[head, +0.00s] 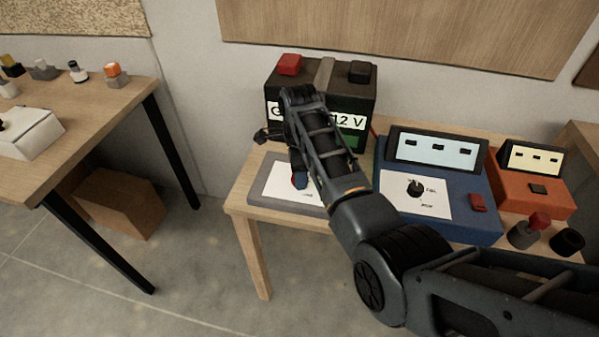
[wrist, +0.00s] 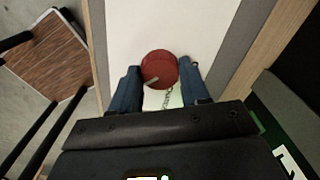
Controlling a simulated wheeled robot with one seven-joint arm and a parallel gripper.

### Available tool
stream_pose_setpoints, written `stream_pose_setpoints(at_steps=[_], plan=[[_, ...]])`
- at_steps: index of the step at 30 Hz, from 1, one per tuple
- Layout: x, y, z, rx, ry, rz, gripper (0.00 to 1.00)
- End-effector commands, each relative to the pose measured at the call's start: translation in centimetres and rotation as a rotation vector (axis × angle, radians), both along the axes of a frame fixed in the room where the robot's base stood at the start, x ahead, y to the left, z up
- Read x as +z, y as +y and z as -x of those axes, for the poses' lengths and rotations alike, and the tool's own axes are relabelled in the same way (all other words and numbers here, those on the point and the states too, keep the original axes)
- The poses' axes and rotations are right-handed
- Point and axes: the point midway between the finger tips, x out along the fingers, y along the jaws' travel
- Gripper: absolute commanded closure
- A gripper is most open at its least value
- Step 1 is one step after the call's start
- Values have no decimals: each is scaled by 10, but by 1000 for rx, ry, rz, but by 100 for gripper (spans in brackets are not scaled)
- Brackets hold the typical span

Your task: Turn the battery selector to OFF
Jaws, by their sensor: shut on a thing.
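The battery selector's red knob (wrist: 160,66) stands on a white plate (wrist: 205,22) in the wrist view. A pale pointer mark on the knob aims toward the lower left of that view. My gripper (wrist: 160,86) has its two blue fingers on either side of the knob, shut on it. In the head view my gripper (head: 299,181) reaches down over the white plate on the grey selector panel (head: 258,195). The knob is hidden there behind my gripper and arm. I cannot read the plate's position labels.
A black 12 V battery (head: 362,95) with red and black terminal caps stands behind the panel. A blue box (head: 460,225) with a dial and an orange box (head: 555,200) stand to the right. A second table (head: 95,85) is at left, with floor between.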

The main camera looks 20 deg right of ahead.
Motion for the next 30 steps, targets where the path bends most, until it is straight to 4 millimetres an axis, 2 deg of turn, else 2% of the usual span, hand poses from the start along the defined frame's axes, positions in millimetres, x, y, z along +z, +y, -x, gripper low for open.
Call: stream_pose_setpoints(at_steps=[8,30], plan=[[0,0,0,188,0,0,85],[0,0,0,889,-1,1,85]])
